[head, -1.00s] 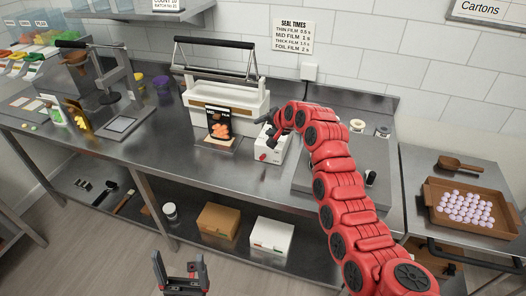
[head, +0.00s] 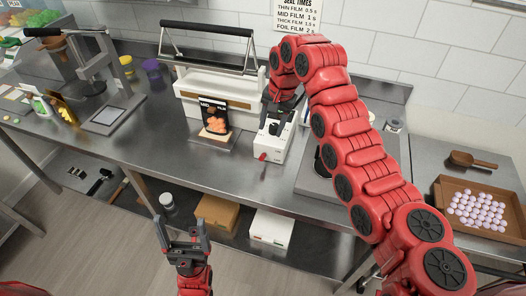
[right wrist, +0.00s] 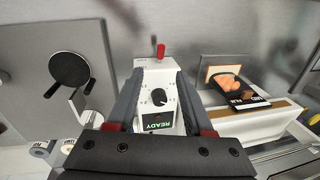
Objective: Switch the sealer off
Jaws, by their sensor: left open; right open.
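The sealer (head: 184,85) is a white machine with a black-handled lever frame, standing at the back of the steel bench. Its white control box (head: 274,143) is at its right front, with a red switch (head: 263,156) at the front end. In the right wrist view the box (right wrist: 146,76) shows a black knob (right wrist: 158,97), a lit green READY display (right wrist: 158,121) and the red switch (right wrist: 160,51) sticking out. My right gripper (right wrist: 157,84) is open above the box, its fingers on either side; contact cannot be told. My left gripper (head: 181,222) is open and empty in front of the bench.
A black film pouch (head: 214,117) stands on a small stand before the sealer. A scale (head: 318,172) is right of the box, partly behind my right arm. A tray of candies (head: 440,196) and a scoop (head: 472,160) lie at right.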

